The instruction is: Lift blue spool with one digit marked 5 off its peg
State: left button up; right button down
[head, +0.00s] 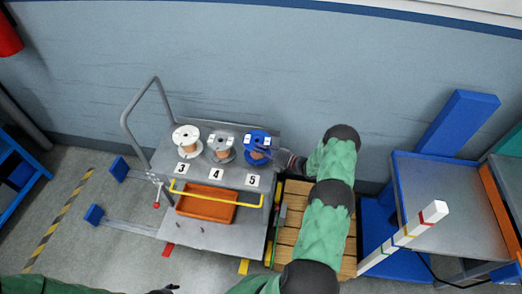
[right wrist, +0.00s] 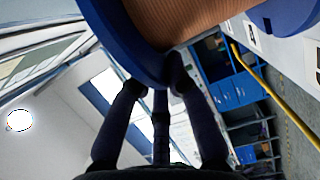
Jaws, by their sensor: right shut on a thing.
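The blue spool (head: 257,137) with brown winding is above the digit 5 label (head: 253,180) on the grey cart's top. My right gripper (head: 284,157) reaches it from the right.
A grey spool (head: 220,146) by label 4 stands close to the blue one's left, and a white spool (head: 186,138) by label 3 beyond. Below are a yellow rail (head: 218,197) and an orange tray (head: 206,204). A wall is behind the cart.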

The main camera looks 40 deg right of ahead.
jog(key=shift+r, duration=0.2)
jog(key=shift+r+p, duration=1.2)
jog(key=shift+r, duration=0.45)
jog(key=shift+r+p, duration=1.2)
jog(key=shift+r, duration=0.55)
jog(key=shift+r, duration=0.1)
jog(key=shift+r+p, duration=1.15)
jog(key=shift+r, duration=0.35)
jog(key=shift+r, duration=0.1)
jog(key=shift+r+p, duration=1.45)
jog(key=shift+r, duration=0.45)
